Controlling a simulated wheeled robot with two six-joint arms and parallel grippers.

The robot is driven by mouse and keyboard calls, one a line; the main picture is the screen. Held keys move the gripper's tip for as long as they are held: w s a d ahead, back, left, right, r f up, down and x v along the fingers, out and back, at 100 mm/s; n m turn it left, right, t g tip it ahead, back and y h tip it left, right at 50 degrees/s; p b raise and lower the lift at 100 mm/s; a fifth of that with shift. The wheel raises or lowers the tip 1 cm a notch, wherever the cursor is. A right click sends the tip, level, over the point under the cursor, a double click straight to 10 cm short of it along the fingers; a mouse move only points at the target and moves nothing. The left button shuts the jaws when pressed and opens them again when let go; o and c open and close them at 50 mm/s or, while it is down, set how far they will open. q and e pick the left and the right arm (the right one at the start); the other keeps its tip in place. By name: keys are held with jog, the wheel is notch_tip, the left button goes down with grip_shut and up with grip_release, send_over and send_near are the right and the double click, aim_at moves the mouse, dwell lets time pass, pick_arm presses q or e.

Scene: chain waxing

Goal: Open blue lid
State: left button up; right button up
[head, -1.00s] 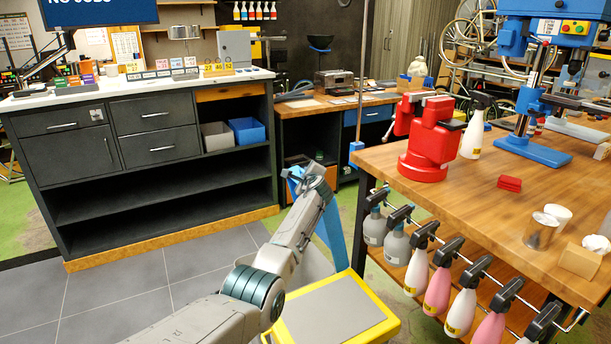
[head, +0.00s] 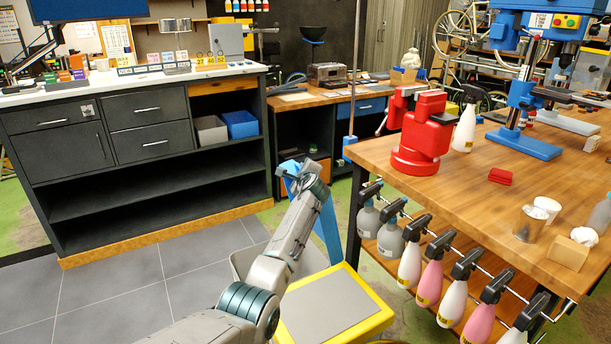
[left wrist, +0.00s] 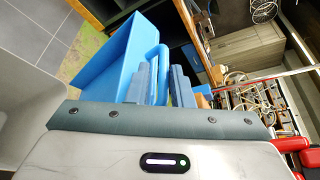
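The blue lid (head: 329,226) stands steeply raised behind my left arm, beside a pale grey bin (head: 243,262). My left gripper (head: 291,168) is at the lid's upper edge, with blue showing around its tip. In the left wrist view the lid (left wrist: 113,70) fills the space left of the gripper (left wrist: 162,85). The lid's blue rim runs in between the grey-blue fingers there. Whether the fingers clamp it or only rest around it is not clear. My forearm hides part of the lid and bin. My right gripper is not in view.
A yellow-rimmed bin with a grey top (head: 383,317) stands just right of my arm. The wooden workbench (head: 455,190), with several spray bottles hanging on its front rail, is at the right. A dark cabinet (head: 150,190) is at the left. Grey floor (head: 120,290) lies open before it.

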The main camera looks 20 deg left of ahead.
pick_arm(q)
jog(key=v, duration=0.7)
jog(key=shift+s+d, duration=0.25)
jog(key=shift+s, duration=0.05)
jog(key=shift+r, duration=0.1)
